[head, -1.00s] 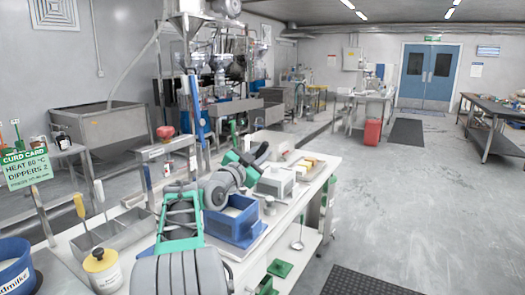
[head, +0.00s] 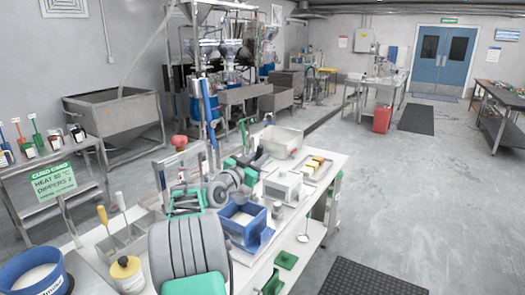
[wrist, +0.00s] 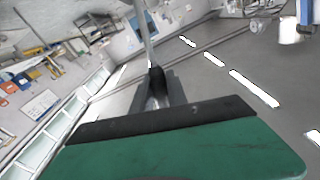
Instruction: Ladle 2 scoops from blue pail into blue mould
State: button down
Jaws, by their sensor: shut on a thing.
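The blue pail (head: 20,267) stands at the lower left of the head view, holding something white, with its label partly cut off. The blue mould (head: 242,236) is a square open box on the white table, pale inside, standing on a blue base. My gripper (head: 250,161), with green and dark parts, is above the table behind the mould, away from the pail. In the wrist view it is shut on a ladle, whose metal handle (wrist: 146,35) points up and away.
A white boxy device (head: 283,188), a small metal cup (head: 277,210) and a tray of yellow blocks (head: 316,168) stand right of the mould. A green sign (head: 53,182) stands at left.

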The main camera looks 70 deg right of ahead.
jog(key=w+n+p, duration=0.1)
jog(key=p, duration=0.1)
jog(key=w+d+r+p, duration=0.1)
jog(key=p, duration=0.2)
jog(key=w+r+n+p, duration=0.1)
jog(key=p, duration=0.2)
jog(key=shift+w+d+n+y, duration=0.15)
jog(key=shift+w+n+y, duration=0.05)
jog(key=shift+n+y, duration=0.1)
